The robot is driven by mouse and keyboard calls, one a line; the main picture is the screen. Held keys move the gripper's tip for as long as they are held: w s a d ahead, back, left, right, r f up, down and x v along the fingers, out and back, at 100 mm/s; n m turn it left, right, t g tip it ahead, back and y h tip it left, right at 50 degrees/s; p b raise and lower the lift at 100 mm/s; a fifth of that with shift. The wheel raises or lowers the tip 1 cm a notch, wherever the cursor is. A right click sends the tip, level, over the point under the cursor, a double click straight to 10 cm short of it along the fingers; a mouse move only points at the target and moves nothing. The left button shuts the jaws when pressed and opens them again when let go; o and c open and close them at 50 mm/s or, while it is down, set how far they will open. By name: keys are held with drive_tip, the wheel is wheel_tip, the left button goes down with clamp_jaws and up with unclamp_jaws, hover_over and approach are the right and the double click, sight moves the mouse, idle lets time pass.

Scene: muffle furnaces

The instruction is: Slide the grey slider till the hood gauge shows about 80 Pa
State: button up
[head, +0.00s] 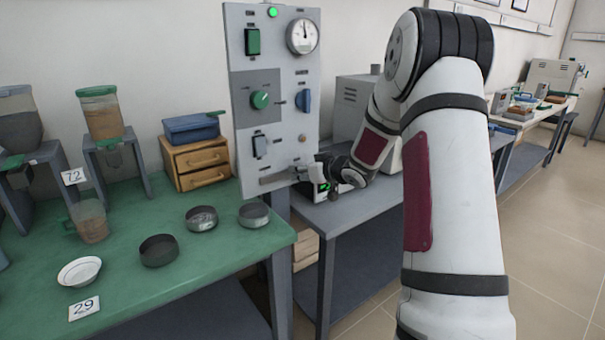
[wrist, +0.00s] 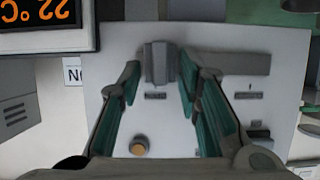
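The control panel (head: 270,75) stands upright at the back of the green table. The round gauge (head: 302,36) is at its top right; its needle points roughly upward, and its figures are too small to read. A horizontal slot (head: 274,180) runs along the panel's bottom. In the wrist view, which is upside down, the grey slider (wrist: 158,62) sits at one end of its slot (wrist: 240,63). My gripper (wrist: 158,75) is open, its green-padded fingers on either side of the slider; contact cannot be told. In the head view my gripper (head: 308,173) is at the slot's right end.
The panel also carries a green knob (head: 260,100), a blue switch (head: 304,100) and a green lamp (head: 272,12). In the wrist view an orange display (wrist: 45,22) is close to my gripper. Dishes and a wooden drawer box (head: 195,162) stand on the green table (head: 130,215).

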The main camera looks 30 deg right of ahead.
drive_tip(key=shift+w, duration=0.15)
clamp_jaws()
drive_tip(key=a, duration=0.6)
drive_tip(key=shift+a+b, duration=0.2)
drive_tip(key=shift+b, duration=0.1)
unclamp_jaws()
drive_tip(key=shift+s, duration=0.2)
drive_tip(key=v, duration=1.2)
